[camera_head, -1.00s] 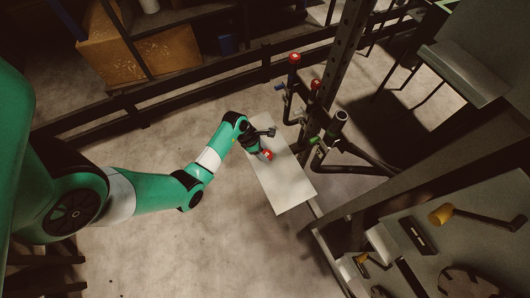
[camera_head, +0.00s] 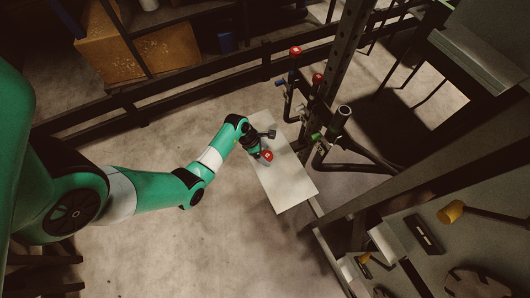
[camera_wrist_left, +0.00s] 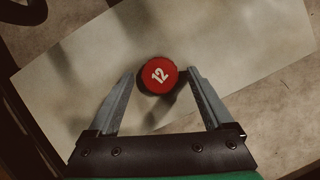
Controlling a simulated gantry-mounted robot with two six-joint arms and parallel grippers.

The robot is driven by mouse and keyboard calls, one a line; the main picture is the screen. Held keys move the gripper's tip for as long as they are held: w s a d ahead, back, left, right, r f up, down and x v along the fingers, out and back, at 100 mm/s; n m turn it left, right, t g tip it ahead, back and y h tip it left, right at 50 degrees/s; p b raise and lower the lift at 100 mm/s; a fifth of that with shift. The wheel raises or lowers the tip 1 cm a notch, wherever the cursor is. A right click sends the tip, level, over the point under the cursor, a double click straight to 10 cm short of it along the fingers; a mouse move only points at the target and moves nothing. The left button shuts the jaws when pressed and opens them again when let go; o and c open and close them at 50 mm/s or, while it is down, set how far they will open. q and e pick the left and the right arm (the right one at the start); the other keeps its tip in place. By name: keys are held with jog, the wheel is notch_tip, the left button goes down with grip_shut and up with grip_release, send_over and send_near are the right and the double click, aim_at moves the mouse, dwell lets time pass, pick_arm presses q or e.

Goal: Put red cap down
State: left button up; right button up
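The red cap (camera_head: 267,156) is on or just over the white board (camera_head: 286,190), near its left edge in the head view. My left gripper (camera_head: 259,146) is at the cap from above. In the left wrist view its fingers (camera_wrist_left: 163,77) stand apart, with a small gap visible on each side of the cap. A shadow lies beside the cap; its underside is hidden. My right gripper is not in view.
A dark pipe stand with red-topped fittings (camera_head: 295,51) and a black hose (camera_head: 350,167) rises right of the board. A workbench with a yellow-headed mallet (camera_head: 451,212) is at lower right. Much of the board around the cap is bare.

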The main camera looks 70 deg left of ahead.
pick_arm(q)
jog(key=p+v, duration=0.5)
jog(key=v, duration=0.7)
jog(key=shift+r, duration=0.2)
